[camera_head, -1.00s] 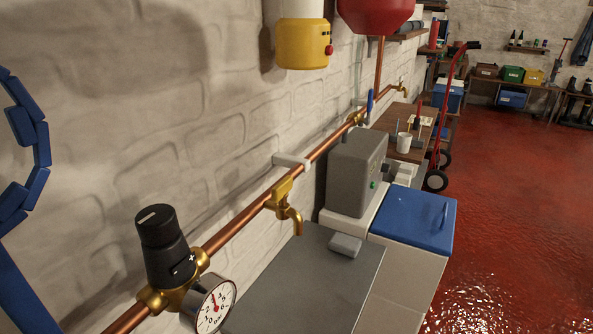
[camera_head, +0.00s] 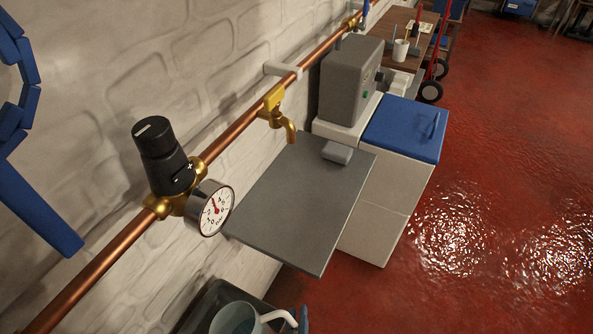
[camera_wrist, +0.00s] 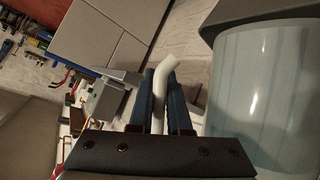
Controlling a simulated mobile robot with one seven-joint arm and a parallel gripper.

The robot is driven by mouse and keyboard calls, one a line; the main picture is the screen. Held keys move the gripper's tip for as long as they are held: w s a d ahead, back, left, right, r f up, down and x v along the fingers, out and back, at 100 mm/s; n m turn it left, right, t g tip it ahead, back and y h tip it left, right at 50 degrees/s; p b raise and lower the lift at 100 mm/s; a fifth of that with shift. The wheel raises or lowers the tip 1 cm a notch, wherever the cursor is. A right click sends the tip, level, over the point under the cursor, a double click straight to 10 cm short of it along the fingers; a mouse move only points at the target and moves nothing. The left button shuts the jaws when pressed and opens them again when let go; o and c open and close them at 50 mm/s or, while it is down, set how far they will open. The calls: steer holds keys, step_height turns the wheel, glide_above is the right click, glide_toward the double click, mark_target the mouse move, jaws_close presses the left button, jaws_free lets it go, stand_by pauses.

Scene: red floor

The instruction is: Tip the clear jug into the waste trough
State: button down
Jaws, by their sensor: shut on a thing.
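The clear jug (camera_head: 236,319) is at the bottom edge of the head view, its pale rim and bluish interior seen from above. It looks roughly upright and its lower part is cut off. In the wrist view the jug (camera_wrist: 262,95) fills the right side. My gripper (camera_wrist: 162,80) is shut on its white handle (camera_wrist: 159,95), with a blue finger on each side. A little of my gripper (camera_head: 303,319) shows in the head view. A dark open container (camera_head: 222,286), apparently the waste trough, lies around or under the jug; their height gap cannot be told.
A grey worktop (camera_head: 295,205) juts from the wall beyond the jug. Above it run a copper pipe (camera_head: 235,138), a brass tap (camera_head: 277,112) and a gauge (camera_head: 213,209). A blue-lidded cabinet (camera_head: 403,128) stands farther on. Red floor (camera_head: 480,180) at right is open.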

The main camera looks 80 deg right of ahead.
steer(key=shift+s+r+n+g+y+p, duration=0.1)
steer(key=shift+s+n+g+y+p, duration=0.15)
steer(key=shift+n+g+p, duration=0.6)
steer(key=shift+s+n+g+y+p, duration=0.2)
steer(key=shift+g+p, duration=0.35)
steer(key=shift+p, duration=0.8)
steer(key=w+d+r+n+g+b, duration=0.1)
steer(key=w+r+n+g, duration=0.3)
steer(key=g, duration=0.5)
steer(key=shift+w+d+r+n+y, duration=0.4)
steer(key=shift+w+n, duration=0.65)
steer(key=shift+w, duration=0.55)
stand_by(0.5)
steer(key=shift+w+a, duration=0.1)
steer(key=shift+f, duration=0.1)
stand_by(2.0)
